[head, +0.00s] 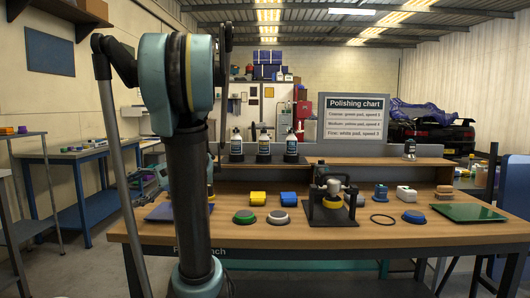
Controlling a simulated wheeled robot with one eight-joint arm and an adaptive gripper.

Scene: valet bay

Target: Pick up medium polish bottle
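My arm rises in the left foreground, to the left of the bottles. Nothing is seen touching the bottles.
A polisher (330,190) stands on a dark mat at the bench middle. A green tray (470,213) is at right. A polishing chart (358,117) stands behind.

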